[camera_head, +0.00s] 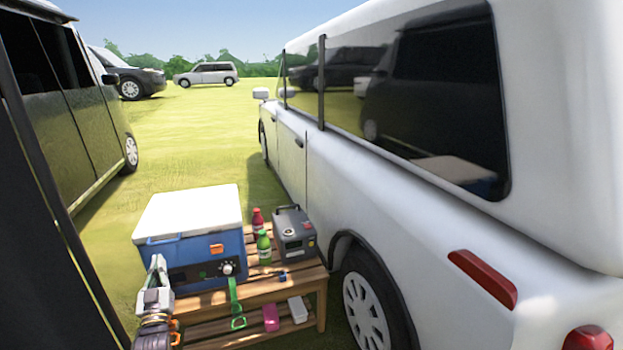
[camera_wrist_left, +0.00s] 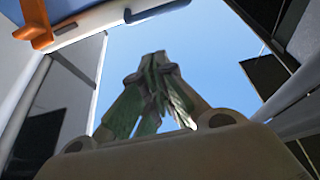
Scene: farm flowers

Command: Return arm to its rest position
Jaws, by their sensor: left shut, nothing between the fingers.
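My left gripper (camera_head: 157,265) is at the lower left of the head view, in front of the left side of a blue cooler box (camera_head: 188,254) with a white lid. Its fingers point up and are shut with nothing between them. In the left wrist view its closed fingers (camera_wrist_left: 158,62) stand against blue sky. An orange latch and part of the cooler (camera_wrist_left: 95,12) show at the top left there. I cannot tell whether the gripper touches the cooler. My right gripper is not in view.
A slatted wooden table (camera_head: 262,292) bears the cooler, a red bottle (camera_head: 257,222), a green bottle (camera_head: 264,246) and a grey power unit (camera_head: 294,232). A green strap-like tool (camera_head: 236,304) hangs at its front. A white vehicle (camera_head: 420,215) stands close at right, a dark one (camera_head: 75,105) at left.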

